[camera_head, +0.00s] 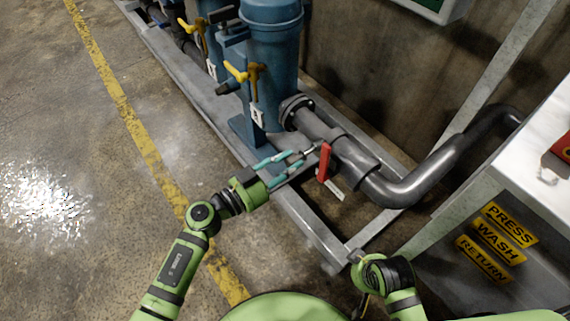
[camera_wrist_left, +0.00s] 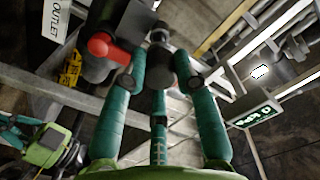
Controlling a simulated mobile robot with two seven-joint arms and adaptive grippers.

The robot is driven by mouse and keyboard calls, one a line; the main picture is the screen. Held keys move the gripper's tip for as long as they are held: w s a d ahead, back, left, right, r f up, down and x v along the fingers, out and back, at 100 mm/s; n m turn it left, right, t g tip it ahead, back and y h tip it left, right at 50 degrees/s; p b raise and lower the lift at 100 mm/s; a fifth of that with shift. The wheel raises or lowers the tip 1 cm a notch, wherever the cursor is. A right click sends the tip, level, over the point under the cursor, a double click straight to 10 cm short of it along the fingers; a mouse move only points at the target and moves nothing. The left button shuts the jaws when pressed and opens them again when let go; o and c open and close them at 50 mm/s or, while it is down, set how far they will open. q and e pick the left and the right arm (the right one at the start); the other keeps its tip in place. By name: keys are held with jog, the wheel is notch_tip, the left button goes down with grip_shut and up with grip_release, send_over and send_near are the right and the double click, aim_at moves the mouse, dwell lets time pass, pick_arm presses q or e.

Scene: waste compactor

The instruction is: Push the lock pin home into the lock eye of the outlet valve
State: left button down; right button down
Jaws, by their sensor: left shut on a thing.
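The outlet valve sits on the grey pipe, with a red handle (camera_head: 324,161) and a white tag (camera_head: 334,190). In the left wrist view its red handle (camera_wrist_left: 106,47) is left of my fingers and the tag reads OUTLET (camera_wrist_left: 52,20). My left gripper (camera_head: 303,162), with teal fingers, is shut on the lock pin (camera_wrist_left: 158,66), a small dark grey piece, right beside the valve. The lock eye cannot be made out, so I cannot tell how far the pin is in it. Teal finger parts of my right gripper (camera_wrist_left: 14,128) show at lower left, their opening unclear.
Blue vessels (camera_head: 272,60) with yellow handles (camera_head: 245,72) stand behind on a grey frame (camera_head: 300,215). A dark pipe bend (camera_head: 405,188) is to the right. A cabinet (camera_head: 480,225) labelled PRESS, WASH, RETURN stands at the right. Floor at the left is free.

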aim_at(299, 157)
pick_arm(q)
jog(key=shift+p+x, duration=0.3)
jog(key=shift+x, duration=1.35)
jog(key=c, duration=0.9)
grip_release()
jog(key=shift+c, duration=0.2)
jog(key=shift+p+v, duration=0.5)
jog(key=shift+v, duration=0.7)
jog(key=shift+p+v, duration=0.6)
jog(key=shift+v, duration=1.75)
